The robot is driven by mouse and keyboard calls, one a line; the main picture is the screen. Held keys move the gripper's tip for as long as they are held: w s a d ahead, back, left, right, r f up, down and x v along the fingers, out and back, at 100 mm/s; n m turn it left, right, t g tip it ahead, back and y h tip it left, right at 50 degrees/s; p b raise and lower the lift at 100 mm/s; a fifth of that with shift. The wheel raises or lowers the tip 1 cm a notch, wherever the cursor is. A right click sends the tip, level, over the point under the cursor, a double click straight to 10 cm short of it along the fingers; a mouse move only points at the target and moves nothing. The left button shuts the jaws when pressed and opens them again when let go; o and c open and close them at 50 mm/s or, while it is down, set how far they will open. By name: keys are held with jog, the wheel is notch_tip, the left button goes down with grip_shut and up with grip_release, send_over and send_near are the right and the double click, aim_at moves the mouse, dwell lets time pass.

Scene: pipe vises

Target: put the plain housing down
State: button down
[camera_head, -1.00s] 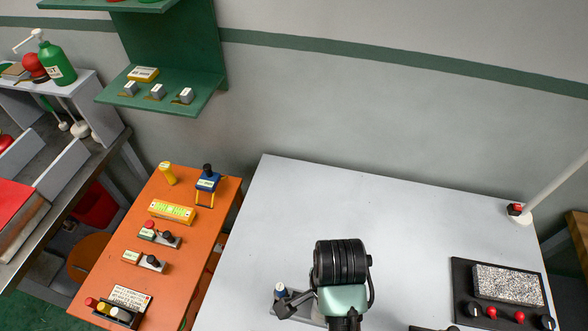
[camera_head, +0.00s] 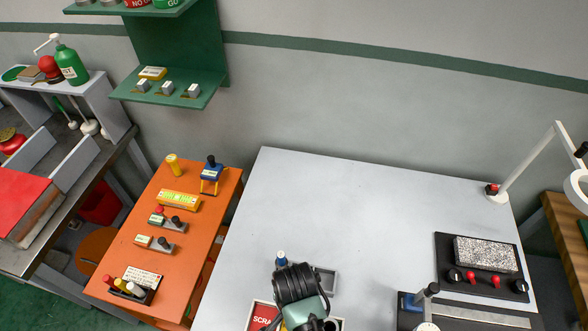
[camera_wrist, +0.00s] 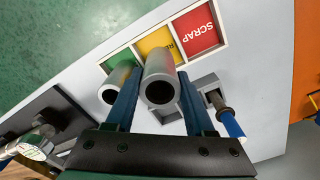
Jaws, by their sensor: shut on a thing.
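In the wrist view my gripper (camera_wrist: 160,75) has its two blue fingers shut on a plain grey tube-shaped housing (camera_wrist: 162,63), whose round open end faces the camera. The held housing is over the yellow part of a sorting tray (camera_wrist: 222,22) with green, yellow and red sections. The red section reads SCRAP. A second grey tube (camera_wrist: 112,84) is just left of the left finger, near the green section (camera_wrist: 119,58). I cannot tell whether the held housing touches the tray. In the head view my arm hides the gripper and the housing; the tray's red section (camera_head: 262,315) shows beside it.
A grey fixture (camera_wrist: 204,86) with a blue-ended handle (camera_wrist: 232,125) stands close to the right finger. On the white table (camera_head: 370,200) a black panel (camera_head: 465,284) lies right, and a long grey vise (camera_head: 470,314) in front. The table's back middle is clear.

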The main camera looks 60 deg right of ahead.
jog(key=shift+f, duration=1.95)
jog(key=shift+c, duration=1.3)
grip_release()
jog(key=shift+f, duration=0.15)
notch_tip(320, 180, up, 12)
jog(key=shift+r, duration=0.2)
